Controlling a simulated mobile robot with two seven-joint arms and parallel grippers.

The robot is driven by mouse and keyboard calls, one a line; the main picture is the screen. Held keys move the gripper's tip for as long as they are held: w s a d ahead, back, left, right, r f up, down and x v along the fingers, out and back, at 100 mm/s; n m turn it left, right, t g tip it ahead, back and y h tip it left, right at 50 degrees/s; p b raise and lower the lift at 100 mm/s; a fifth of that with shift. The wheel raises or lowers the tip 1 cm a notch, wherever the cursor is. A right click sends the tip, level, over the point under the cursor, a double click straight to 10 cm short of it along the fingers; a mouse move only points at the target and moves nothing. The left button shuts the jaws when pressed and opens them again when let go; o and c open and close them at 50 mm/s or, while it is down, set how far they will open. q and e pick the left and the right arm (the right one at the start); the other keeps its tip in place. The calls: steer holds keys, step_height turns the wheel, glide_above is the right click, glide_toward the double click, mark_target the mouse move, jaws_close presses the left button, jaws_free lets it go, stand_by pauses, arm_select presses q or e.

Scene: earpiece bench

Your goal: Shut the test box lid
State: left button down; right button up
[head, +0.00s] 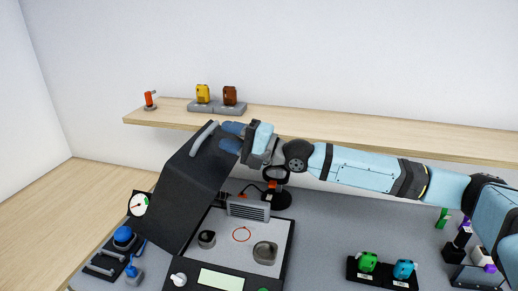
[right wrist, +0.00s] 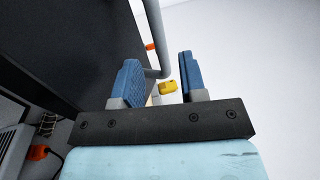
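The test box (head: 286,262) stands on the bench, with its grey inner panel showing. Its dark lid (head: 188,190) is open, raised and tilted up on the left side of the box. A light grey bar handle (head: 204,138) sits near the lid's upper edge. My right gripper (head: 231,136) is just right of the lid's top, its blue fingers pointing at it. In the right wrist view the fingers are apart and the handle (right wrist: 157,40) shows between them; I cannot tell whether they touch it. My left gripper is not in view.
A wooden shelf (head: 400,134) behind my right arm carries yellow (head: 203,93), brown (head: 229,95) and orange (head: 150,99) items. A dial gauge (head: 138,204) and blue-topped items (head: 124,237) stand left of the box. Green (head: 367,261) and teal (head: 404,269) pieces sit at the right.

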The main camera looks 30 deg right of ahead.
steer(key=b+v, duration=0.1)
steer(key=v, duration=0.7)
steer(key=shift+s+d+b, duration=0.2)
steer(key=shift+s+b, duration=0.1)
steer(key=shift+b, duration=0.05)
steer(key=shift+f, duration=0.15)
